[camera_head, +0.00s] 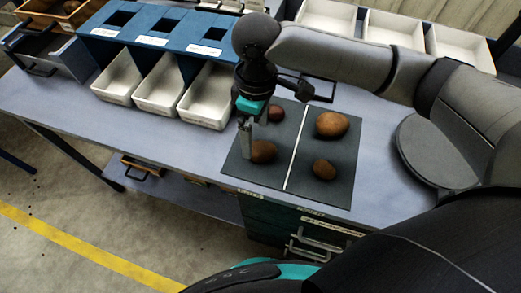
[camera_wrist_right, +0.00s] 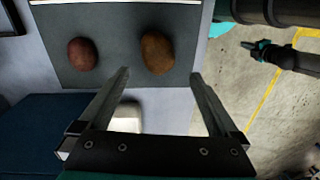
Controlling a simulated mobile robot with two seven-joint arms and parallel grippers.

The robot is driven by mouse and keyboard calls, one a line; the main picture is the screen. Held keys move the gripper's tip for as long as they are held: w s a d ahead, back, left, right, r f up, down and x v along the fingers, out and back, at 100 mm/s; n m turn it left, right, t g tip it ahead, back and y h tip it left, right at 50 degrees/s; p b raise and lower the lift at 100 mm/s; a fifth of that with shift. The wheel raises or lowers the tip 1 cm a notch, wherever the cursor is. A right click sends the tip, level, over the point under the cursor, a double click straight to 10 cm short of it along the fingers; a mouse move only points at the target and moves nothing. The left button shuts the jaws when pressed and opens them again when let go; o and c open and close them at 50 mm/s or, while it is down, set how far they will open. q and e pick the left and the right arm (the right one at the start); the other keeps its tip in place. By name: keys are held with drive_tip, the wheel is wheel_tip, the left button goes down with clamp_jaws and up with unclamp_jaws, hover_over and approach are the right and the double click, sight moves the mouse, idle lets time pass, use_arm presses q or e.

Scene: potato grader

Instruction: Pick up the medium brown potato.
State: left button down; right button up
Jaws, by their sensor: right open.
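Two potatoes lie on the left half of the dark mat (camera_head: 343,184). The brown one near its front edge (camera_head: 264,152) appears to be the medium brown potato; it also shows in the right wrist view (camera_wrist_right: 157,53). A smaller reddish potato (camera_head: 276,112) lies behind it, and left of it in the wrist view (camera_wrist_right: 82,54). My right gripper (camera_head: 245,150) is open and empty, close above and beside the brown potato. In the wrist view its fingers (camera_wrist_right: 160,76) stand apart, with the potato beyond their tips. My left gripper seems to show small there (camera_wrist_right: 258,47); its jaws are unclear.
A large brown potato (camera_head: 332,125) and a smaller one (camera_head: 324,170) lie right of the mat's white line (camera_head: 297,146). White bins (camera_head: 207,97) stand under a blue sorter (camera_head: 165,28) at left. More white trays (camera_head: 394,28) stand behind. The table's left front (camera_head: 180,135) is clear.

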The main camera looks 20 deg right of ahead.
sight(258, 145)
drive_tip(key=shift+f, duration=0.55)
drive_tip(key=f, duration=0.2)
drive_tip(key=f+b, duration=0.1)
drive_tip(key=f, duration=0.2)
drive_tip(key=shift+s+d, duration=0.1)
drive_tip(key=shift+s, duration=0.1)
use_arm(q)
drive_tip(key=shift+w+f, duration=0.6)
drive_tip(key=shift+w, duration=0.3)
drive_tip(key=shift+s, duration=0.1)
use_arm(e)
drive_tip(key=shift+c, duration=0.3)
drive_tip(key=c, duration=0.3)
use_arm(q)
drive_tip(key=shift+s, duration=0.15)
use_arm(e)
drive_tip(key=shift+r, duration=0.1)
drive_tip(key=c, duration=1.1)
